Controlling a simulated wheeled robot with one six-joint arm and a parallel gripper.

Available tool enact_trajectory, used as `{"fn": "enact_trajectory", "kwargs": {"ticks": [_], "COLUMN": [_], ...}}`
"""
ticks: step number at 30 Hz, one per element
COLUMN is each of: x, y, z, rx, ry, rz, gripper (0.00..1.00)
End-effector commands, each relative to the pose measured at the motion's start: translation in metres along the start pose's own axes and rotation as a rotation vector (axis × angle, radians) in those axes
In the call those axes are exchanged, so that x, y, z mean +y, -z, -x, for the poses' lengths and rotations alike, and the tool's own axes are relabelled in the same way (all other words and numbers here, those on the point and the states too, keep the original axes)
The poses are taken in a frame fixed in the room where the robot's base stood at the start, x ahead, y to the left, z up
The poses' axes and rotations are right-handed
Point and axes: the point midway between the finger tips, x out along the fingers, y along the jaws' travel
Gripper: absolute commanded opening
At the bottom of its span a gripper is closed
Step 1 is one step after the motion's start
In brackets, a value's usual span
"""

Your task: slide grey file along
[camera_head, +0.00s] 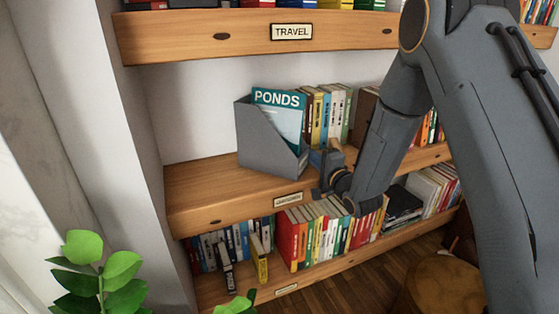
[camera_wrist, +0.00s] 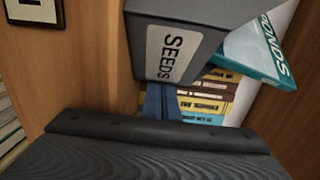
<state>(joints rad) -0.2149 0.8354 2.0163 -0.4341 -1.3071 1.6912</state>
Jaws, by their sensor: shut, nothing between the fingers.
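The grey file (camera_head: 268,145) stands upright on the middle wooden shelf, left of a row of books. A teal booklet marked PONDS (camera_head: 280,112) sticks up out of it. In the wrist view the file (camera_wrist: 205,35) bears a white label reading SEEDS, and the PONDS booklet (camera_wrist: 262,50) shows beside it. My gripper (camera_head: 322,158) is shut and empty at the file's lower right side. In the wrist view its blue-grey fingertips (camera_wrist: 160,100) are close to the file's labelled end; I cannot tell whether they touch it.
Several upright books (camera_head: 328,112) stand behind and right of the file. The middle shelf (camera_head: 195,190) is bare to the file's left, up to the white side wall. A green plant (camera_head: 95,270) stands at the lower left.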

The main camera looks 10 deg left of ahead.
Motion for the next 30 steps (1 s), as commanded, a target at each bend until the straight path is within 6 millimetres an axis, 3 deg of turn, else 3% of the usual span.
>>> {"fn": "enact_trajectory", "kwargs": {"ticks": [30], "x": [0.0], "y": [-0.067], "z": [-0.001], "rx": [-0.003], "ry": [-0.001], "rz": [-0.001], "gripper": [0.0]}}
